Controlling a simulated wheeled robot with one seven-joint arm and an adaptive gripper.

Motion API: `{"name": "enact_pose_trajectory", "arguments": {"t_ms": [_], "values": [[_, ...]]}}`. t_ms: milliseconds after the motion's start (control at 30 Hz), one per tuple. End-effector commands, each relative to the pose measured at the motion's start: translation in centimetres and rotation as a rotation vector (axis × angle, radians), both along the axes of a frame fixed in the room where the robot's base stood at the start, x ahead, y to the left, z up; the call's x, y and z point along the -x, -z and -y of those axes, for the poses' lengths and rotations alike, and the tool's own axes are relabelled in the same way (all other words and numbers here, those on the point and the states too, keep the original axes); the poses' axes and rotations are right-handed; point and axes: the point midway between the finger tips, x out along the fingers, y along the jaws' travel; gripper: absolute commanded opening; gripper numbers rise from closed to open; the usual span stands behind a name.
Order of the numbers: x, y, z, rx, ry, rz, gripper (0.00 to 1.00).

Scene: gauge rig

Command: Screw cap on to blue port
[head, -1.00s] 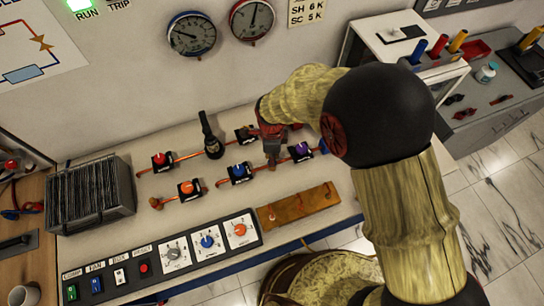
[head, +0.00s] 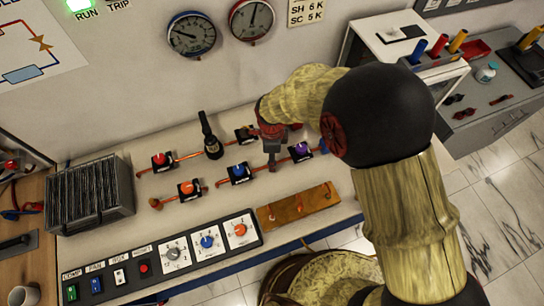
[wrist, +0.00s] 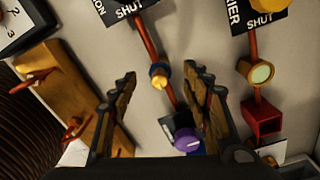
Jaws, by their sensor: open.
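My gripper (wrist: 162,95) is open and empty, its two fingers apart. In the wrist view, a small brass-coloured fitting with a blue band (wrist: 160,76), which looks like the blue port, shows between and a little beyond the fingers on a copper pipe. I cannot tell whether its yellowish top is a cap. In the head view my gripper (head: 272,152) is over the pipe between the blue-knobbed valve (head: 238,171) and the purple-knobbed valve (head: 301,149), and hides the fitting there. No separate loose cap can be made out.
The purple knob (wrist: 187,139) sits close to the right finger. Another brass fitting with a pale top (wrist: 259,73) stands to the right. A brown block with reddish parts (wrist: 62,98) lies left.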

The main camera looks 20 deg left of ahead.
Motion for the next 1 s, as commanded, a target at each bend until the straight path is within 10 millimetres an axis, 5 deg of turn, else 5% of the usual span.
{"name": "enact_pose_trajectory", "arguments": {"t_ms": [367, 800, 1000], "values": [[-0.1, -1.2, -0.1, -0.002, 0.0, 0.002, 0.48], [-0.1, -9.5, -0.1, -0.002, 0.0, 0.002, 0.48], [-0.1, -11.5, -0.1, 0.0, 0.0, 0.001, 0.48]]}}
